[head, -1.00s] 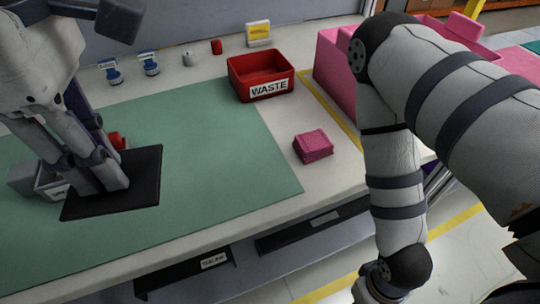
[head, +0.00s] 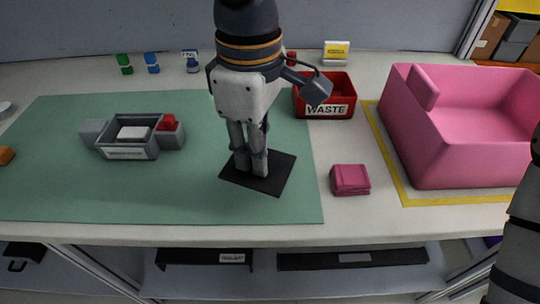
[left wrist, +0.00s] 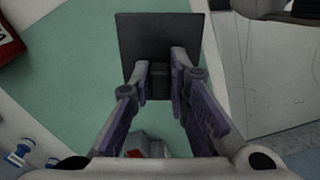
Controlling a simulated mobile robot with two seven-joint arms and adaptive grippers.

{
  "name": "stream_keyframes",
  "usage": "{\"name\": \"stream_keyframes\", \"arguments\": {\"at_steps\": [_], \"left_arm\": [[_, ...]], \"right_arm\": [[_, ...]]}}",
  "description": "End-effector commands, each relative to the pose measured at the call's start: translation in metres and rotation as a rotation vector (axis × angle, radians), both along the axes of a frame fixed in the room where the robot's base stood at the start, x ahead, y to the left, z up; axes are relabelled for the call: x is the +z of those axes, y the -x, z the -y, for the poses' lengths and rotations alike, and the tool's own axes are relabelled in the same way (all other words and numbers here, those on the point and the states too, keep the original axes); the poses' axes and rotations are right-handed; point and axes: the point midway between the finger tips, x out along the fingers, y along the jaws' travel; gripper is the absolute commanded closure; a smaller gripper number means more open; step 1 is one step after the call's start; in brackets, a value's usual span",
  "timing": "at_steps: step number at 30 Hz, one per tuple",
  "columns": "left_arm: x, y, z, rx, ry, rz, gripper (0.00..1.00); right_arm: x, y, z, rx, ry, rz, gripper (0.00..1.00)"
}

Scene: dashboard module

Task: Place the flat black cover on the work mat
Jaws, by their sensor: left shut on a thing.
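The flat black cover (head: 278,175) is a thin dark square plate. My left gripper (head: 251,166) points down and is shut on the cover's raised middle part, which shows between the fingers in the left wrist view (left wrist: 159,80). The plate also shows beyond the fingertips there (left wrist: 158,33). The cover is over the right part of the green work mat (head: 60,190); I cannot tell whether it touches the mat or hangs just above it. My right gripper is not in view; only part of my right arm shows at the right edge.
A grey module box (head: 128,153) with a white block and a red part is on the mat, left of the cover. A red WASTE bin (head: 326,110), a folded pink cloth (head: 349,180) and a large pink bin (head: 450,165) stand to the right. The mat's front left is clear.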

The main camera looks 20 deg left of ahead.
Motion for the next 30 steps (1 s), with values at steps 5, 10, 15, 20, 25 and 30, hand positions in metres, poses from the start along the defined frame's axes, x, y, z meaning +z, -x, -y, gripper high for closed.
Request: {"name": "stream_keyframes", "arguments": {"at_steps": [5, 10, 15, 20, 25, 30], "left_arm": [[-0.029, -0.022, 0.002, -0.001, 0.001, -0.007, 1.0], [-0.059, -0.032, 0.003, -0.002, -0.001, -0.011, 1.0], [-0.07, -0.031, 0.003, -0.002, 0.0, 0.0, 1.0], [-0.068, -0.031, 0.003, -0.002, 0.0, 0.003, 1.0], [-0.071, -0.031, 0.003, -0.002, 0.0, 0.002, 0.73], [-0.071, -0.031, 0.003, -0.002, 0.001, 0.002, 0.64]], "right_arm": [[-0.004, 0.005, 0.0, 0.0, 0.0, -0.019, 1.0], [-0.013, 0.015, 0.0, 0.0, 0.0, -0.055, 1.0], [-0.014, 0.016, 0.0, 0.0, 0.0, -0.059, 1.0], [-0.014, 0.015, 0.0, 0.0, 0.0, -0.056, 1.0], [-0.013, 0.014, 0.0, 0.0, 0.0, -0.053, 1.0], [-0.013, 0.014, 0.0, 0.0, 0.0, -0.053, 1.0]]}}
